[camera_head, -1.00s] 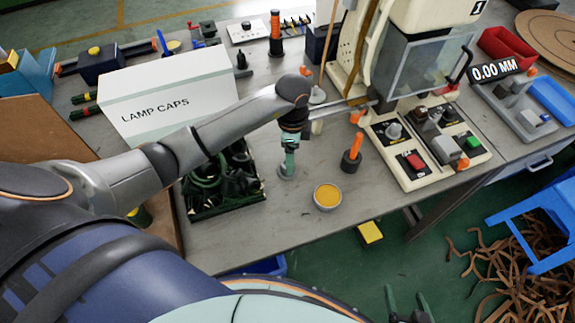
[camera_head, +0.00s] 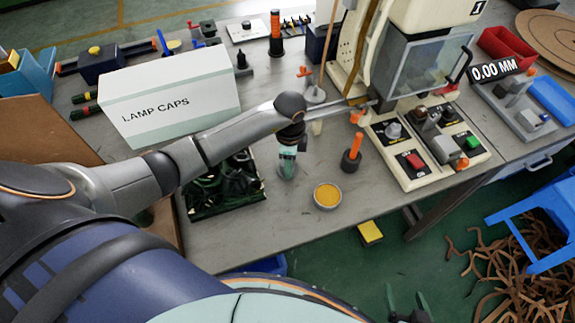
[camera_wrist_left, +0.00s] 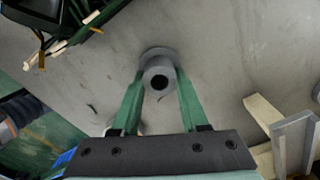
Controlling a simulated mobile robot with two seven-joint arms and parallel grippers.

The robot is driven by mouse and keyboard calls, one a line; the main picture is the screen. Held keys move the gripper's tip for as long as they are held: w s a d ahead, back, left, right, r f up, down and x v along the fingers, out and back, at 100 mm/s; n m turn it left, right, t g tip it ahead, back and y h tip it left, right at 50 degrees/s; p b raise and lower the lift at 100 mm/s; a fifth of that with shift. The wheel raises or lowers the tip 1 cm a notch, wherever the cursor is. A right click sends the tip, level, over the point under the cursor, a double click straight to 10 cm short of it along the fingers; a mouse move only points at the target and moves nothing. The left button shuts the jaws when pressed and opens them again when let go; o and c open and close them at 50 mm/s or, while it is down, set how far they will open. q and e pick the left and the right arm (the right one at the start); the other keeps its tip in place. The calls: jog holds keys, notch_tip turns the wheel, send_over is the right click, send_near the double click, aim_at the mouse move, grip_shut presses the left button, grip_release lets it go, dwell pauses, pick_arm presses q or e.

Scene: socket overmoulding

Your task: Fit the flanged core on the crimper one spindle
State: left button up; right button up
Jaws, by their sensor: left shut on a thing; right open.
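My left gripper (camera_head: 288,158) is shut on the flanged core (camera_wrist_left: 158,78), a grey cylinder with a dark centre hole and a wider flange at its far end. In the left wrist view the green fingers (camera_wrist_left: 158,98) press on both sides of it. The core is over or on the bench near the bin of dark parts; I cannot tell whether it touches the bench. A cream machine with a "1" plate (camera_head: 425,22) stands at the back right, and its spindle is not clearly visible. My right gripper (camera_head: 408,303) is open at the bottom, away from the bench.
The dark parts bin (camera_head: 230,203) is left of my left gripper. A tin of yellow material (camera_head: 327,195) and an orange-handled tool in a dark base (camera_head: 352,157) are to its right. The "LAMP CAPS" box (camera_head: 170,95) is behind my left arm. Front bench is partly clear.

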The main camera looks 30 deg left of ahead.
pick_arm(q)
grip_shut()
